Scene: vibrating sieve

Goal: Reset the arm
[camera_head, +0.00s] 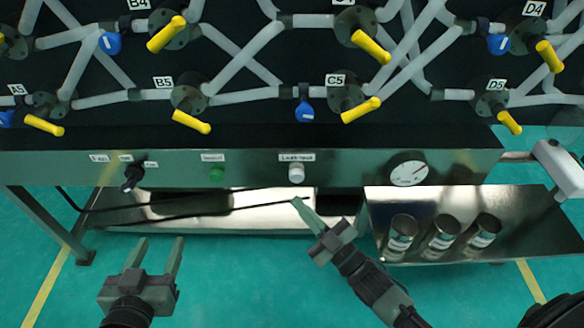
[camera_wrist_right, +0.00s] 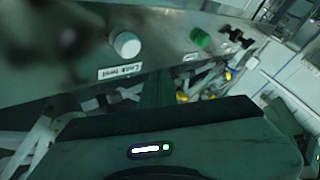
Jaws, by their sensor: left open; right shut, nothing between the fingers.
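My left gripper (camera_head: 154,258) is at the lower left of the head view, its two fingers apart and pointing up, with nothing between them. My right gripper (camera_head: 299,203) is near the lower middle, its fingers closed together and empty.
The panel also carries a green button (camera_head: 217,174), a black rotary switch (camera_head: 133,177) and a round gauge (camera_head: 408,174). Pipes with yellow and blue valve handles fill the board above. Metal cylinders (camera_head: 441,236) stand on a steel shelf (camera_head: 520,215) at the right. Green floor (camera_head: 225,285) lies clear between the arms.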

